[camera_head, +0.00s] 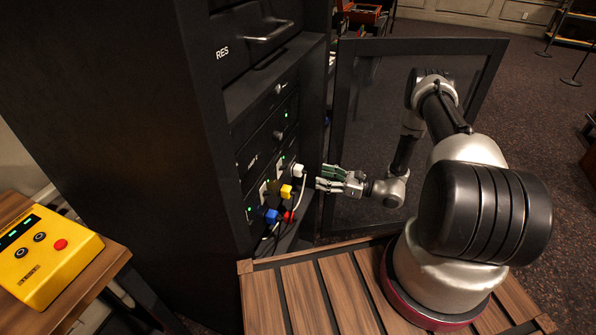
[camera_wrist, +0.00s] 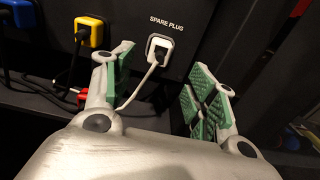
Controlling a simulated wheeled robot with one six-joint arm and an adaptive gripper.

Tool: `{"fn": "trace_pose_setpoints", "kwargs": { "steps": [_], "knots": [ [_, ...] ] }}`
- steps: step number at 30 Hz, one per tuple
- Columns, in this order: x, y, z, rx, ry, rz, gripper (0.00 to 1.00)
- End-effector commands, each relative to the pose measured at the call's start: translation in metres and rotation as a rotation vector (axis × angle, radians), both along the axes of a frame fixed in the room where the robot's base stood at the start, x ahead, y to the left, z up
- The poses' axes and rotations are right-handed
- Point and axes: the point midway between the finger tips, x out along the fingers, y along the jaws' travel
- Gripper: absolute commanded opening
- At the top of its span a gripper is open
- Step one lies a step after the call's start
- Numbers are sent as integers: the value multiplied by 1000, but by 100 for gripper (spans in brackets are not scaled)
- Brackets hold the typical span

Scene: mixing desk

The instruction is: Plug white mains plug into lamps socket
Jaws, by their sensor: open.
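The white mains plug (camera_head: 298,169) sits on the dark rack front, its pale cord hanging down. In the wrist view the white plug (camera_wrist: 160,44) is below the label "SPARE PLUG", a little beyond my fingertips. My gripper (camera_head: 322,178) is open and empty, just right of the plug and pointing at the rack. In the wrist view my gripper (camera_wrist: 160,60) has its green-padded fingers on either side of the plug's line, apart from it. I cannot make out a lamps label or tell which socket is the lamps socket.
A yellow plug (camera_head: 286,191), a blue plug (camera_head: 270,215) and a red plug (camera_head: 289,216) with dark cords are close below the white one. An open rack door (camera_head: 350,130) stands behind my arm. A yellow box (camera_head: 42,262) is on a wooden table at left.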

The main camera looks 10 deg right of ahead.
Motion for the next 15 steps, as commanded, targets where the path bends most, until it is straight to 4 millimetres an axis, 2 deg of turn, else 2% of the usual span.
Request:
{"fn": "trace_pose_setpoints", "kwargs": {
  "steps": [8,15],
  "knots": [
    [4,6,0,-1,1,2,57],
    [20,32,0,0,0,4,57]
  ]
}}
